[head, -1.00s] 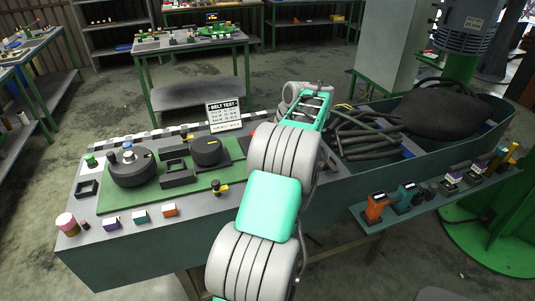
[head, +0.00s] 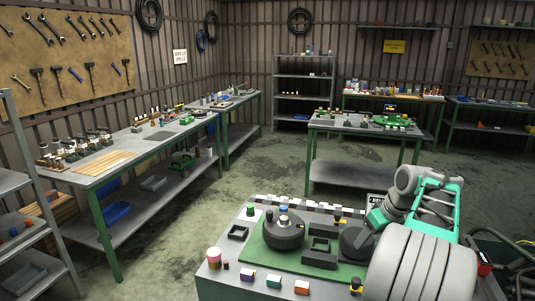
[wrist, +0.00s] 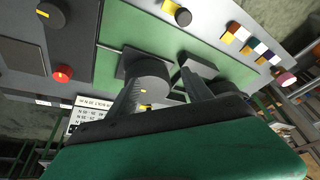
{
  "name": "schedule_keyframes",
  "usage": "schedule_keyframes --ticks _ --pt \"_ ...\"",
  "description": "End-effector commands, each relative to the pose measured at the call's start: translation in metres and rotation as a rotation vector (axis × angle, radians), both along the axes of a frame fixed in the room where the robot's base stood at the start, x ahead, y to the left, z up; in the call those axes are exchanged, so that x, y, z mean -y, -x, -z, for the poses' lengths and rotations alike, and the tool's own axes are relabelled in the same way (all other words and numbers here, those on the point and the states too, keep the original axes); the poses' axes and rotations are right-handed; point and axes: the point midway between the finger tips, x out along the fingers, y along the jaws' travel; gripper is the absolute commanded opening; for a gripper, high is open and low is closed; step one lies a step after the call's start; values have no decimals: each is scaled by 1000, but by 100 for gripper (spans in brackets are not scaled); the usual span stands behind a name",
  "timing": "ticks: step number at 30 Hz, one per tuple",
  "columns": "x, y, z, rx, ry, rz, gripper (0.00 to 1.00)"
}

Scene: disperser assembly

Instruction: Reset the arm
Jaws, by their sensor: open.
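My arm (head: 425,265) shows at the lower right of the head view, grey with teal parts, over the right end of the near bench. My gripper (wrist: 158,92) is in the wrist view, with two dark fingers apart and nothing seen between them held. It points down over the green mat (wrist: 130,25). A black round part (wrist: 150,72) and a dark block (wrist: 198,68) lie beyond the fingers. In the head view, a large black round part (head: 284,234) and a square black holder (head: 319,250) sit on the mat.
The near bench (head: 215,284) also bears a pink-topped jar (head: 214,257) and small coloured blocks (head: 274,280). A red button (wrist: 63,74) shows in the wrist view. Long side tables (head: 110,165) stand left, another table (head: 350,125) behind. Floor between them is clear.

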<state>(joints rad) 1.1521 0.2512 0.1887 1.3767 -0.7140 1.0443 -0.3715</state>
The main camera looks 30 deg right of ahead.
Motion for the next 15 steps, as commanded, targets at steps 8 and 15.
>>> schedule_keyframes --ticks 8,15 --pt "-242 -64 -16 -33 -9 -69 59" --pt "-405 10 21 -51 19 -121 59"
